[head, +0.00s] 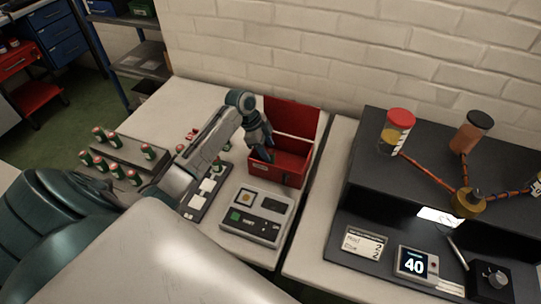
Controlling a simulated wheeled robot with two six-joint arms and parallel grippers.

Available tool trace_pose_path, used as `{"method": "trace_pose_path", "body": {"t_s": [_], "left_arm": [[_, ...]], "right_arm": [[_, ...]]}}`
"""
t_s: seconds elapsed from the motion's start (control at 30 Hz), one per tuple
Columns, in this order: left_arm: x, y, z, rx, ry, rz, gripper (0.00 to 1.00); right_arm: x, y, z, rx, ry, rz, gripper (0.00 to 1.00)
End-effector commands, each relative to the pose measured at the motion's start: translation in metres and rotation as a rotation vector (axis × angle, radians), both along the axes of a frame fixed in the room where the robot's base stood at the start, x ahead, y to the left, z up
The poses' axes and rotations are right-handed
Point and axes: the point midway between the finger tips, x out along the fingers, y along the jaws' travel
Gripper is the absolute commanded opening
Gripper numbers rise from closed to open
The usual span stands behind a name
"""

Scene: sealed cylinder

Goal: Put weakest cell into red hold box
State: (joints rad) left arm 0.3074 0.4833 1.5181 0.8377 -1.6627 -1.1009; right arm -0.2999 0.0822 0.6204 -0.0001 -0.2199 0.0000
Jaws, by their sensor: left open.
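The red hold box (295,172) stands on the light table with its lid (291,117) raised at the back. My left gripper (264,153) is open at the box's left side, its fingers pointing down over or just inside the box's left edge; I cannot tell which. No cell shows between its fingers. Several green cells with reddish tops, such as one near the front (133,178), stand at the left around a grey rack (128,150). The box's floor is mostly hidden. No marking shows which cell is weakest. My right gripper is out of view.
A grey tester (252,217) with a green button sits in front of the box. A dark tray (196,206) lies beside it, partly hidden by my left arm.

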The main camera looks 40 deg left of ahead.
Motion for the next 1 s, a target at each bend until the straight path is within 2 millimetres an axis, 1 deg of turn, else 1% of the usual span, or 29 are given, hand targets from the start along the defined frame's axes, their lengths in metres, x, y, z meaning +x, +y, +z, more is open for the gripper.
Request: {"method": "trace_pose_path", "body": {"t_s": [0.03,0.2,0.3,0.4,0.57,0.83,0.93,1.0], "left_arm": [[-0.001,0.006,0.008,0.006,-0.005,0.0,0.52],[-0.007,0.018,0.043,0.004,-0.004,0.0,0.52],[-0.01,0.024,0.058,0.004,-0.002,0.0,0.52],[-0.012,0.027,0.07,0.002,-0.002,0.0,0.52],[-0.013,0.029,0.077,0.0,0.0,0.0,0.52],[-0.013,0.029,0.078,-0.001,0.001,0.001,0.52],[-0.015,0.027,0.08,0.002,0.005,0.008,0.52],[-0.019,0.023,0.081,0.008,0.012,0.025,0.52]], "right_arm": [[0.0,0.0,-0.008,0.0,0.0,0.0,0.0],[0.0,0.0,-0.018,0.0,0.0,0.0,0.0],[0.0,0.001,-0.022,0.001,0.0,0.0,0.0],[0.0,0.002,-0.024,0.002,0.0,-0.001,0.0],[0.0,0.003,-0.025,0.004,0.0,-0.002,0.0],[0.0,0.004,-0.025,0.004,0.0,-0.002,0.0],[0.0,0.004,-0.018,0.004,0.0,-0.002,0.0],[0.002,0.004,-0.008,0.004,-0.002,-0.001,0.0]]}}
